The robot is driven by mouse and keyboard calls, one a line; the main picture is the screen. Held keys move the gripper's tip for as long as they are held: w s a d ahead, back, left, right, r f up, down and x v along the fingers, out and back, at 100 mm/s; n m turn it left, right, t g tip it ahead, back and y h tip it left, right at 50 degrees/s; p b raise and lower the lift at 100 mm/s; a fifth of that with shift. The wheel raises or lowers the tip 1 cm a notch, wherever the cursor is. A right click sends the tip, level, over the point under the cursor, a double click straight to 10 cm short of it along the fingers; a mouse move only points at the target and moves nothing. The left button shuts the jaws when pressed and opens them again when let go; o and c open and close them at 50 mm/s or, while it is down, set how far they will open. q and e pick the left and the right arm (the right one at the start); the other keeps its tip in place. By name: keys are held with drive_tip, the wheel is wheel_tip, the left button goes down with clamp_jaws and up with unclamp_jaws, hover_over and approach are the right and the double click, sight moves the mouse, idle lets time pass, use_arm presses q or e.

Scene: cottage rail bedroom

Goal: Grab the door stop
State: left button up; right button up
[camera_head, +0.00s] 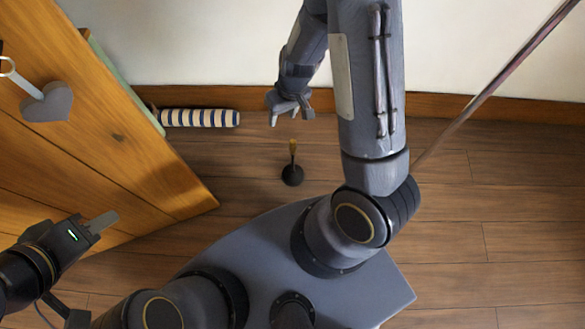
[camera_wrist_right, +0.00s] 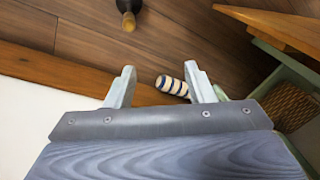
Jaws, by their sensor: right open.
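Two things on the floor could be the door stop, and I cannot tell for sure which it is. One is a small upright piece with a round black base (camera_head: 292,175) and a thin stem with a brownish top; it also shows at the top edge of the right wrist view (camera_wrist_right: 128,8). The other is a cream and navy striped roll (camera_head: 200,118), lying by the wall and door; it shows beyond my fingers in the right wrist view (camera_wrist_right: 172,85).
A wooden door (camera_head: 110,130) with a grey heart hanging (camera_head: 48,103) stands open at left. A wall with a brown skirting board (camera_head: 450,106) runs behind. A thin pole (camera_head: 495,82) slants at right. Bare plank floor (camera_head: 480,200) lies right of my arm.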

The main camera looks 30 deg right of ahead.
sight(293, 146)
drive_tip(key=f+b, duration=0.1)
drive_tip(key=f, duration=0.4)
drive_tip(key=d+f+n+h+b, duration=0.1)
drive_tip(key=f, duration=0.4)
drive_tip(key=d+f+h+b, duration=0.1)
drive_tip(key=f+b, duration=0.1)
drive_tip(key=f, duration=0.3)
drive_tip(key=shift+s+f+g, duration=0.15)
drive_tip(key=shift+f+g, duration=0.1)
drive_tip(key=shift+g, duration=0.15)
drive_tip(key=f+b, duration=0.1)
drive_tip(key=f, duration=0.1)
drive_tip(key=f+b, duration=0.2)
drive_tip(key=f, duration=0.1)
drive_tip(key=shift+s+d+f, duration=0.1)
drive_tip(key=shift+d+f, duration=0.2)
drive_tip(key=shift+d, duration=0.1)
use_arm(q)
wheel_tip(293, 146, down, 9)
use_arm(e)
clamp_jaws()
drive_tip(key=shift+r, duration=0.15)
